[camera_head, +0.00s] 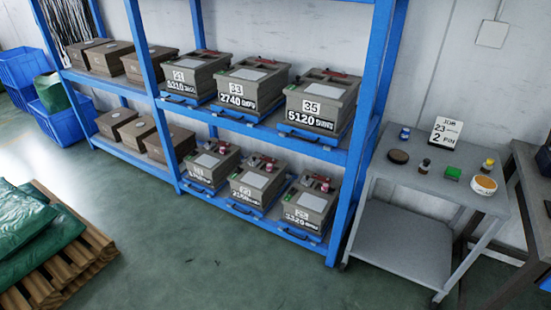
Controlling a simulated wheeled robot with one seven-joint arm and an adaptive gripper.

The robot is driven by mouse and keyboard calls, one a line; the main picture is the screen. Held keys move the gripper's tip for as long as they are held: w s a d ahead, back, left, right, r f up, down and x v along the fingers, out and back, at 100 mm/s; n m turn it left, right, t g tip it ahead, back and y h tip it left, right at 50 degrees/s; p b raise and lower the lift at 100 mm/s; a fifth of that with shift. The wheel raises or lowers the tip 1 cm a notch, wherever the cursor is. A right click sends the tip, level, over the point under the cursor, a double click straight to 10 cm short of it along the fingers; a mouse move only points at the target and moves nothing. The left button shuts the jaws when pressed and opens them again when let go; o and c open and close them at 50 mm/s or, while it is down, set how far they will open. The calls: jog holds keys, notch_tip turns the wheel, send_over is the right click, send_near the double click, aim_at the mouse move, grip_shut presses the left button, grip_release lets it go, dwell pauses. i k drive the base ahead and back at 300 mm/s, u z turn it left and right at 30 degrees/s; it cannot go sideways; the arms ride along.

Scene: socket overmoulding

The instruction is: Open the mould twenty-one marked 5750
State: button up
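Several grey box-shaped moulds with number plates stand in two rows on a blue rack. The upper right mould (321,101) reads 35 and 5120, and the upper middle mould (248,85) reads 33 and 2740. The upper left mould (195,74) seems to read 5310; its two-digit number is unclear. On the lower shelf are a left mould (210,162), a middle mould (257,186) and a right mould (310,203), the last seeming to read 3320. I cannot make out 5750 on any plate. My gripper is not in view.
Plain brown boxes (147,64) fill the rack's left bay. A grey cart (410,195) at right holds a job card (445,133), small jars and a round tub (484,185). A wooden pallet (75,265) with green sacks lies at left.

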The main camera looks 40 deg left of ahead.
aim_at(209, 171)
jog(key=z, duration=1.25)
jog(key=k, duration=1.85)
jog(key=u, duration=2.25)
jog(key=i, duration=0.5)
